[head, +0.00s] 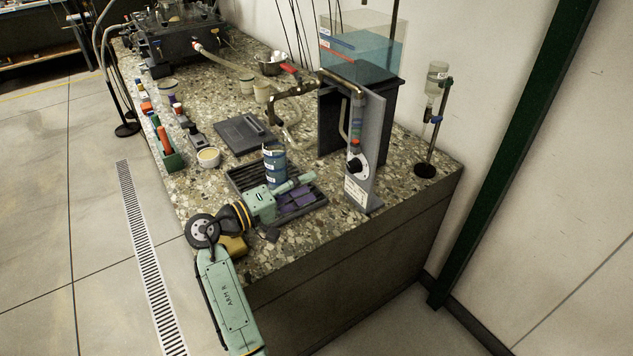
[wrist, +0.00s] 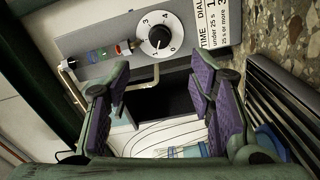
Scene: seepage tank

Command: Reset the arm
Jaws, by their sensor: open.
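My arm (head: 228,297) reaches over the near end of the speckled bench from the left front. My gripper (head: 308,189) is low over a dark slatted tray (head: 236,178), pointing right toward a grey upright panel. In the wrist view my gripper (wrist: 160,88) has its two purple-padded fingers spread wide apart, with nothing between them. Beyond the fingertips, the panel (wrist: 90,22) carries a white dial (wrist: 158,40) with a black knob. The dial also shows on the panel in the head view (head: 357,164).
A blue banded stack (head: 274,163) stands on the tray just behind my gripper. A clear water tank (head: 362,48) stands on a black stand behind the panel.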

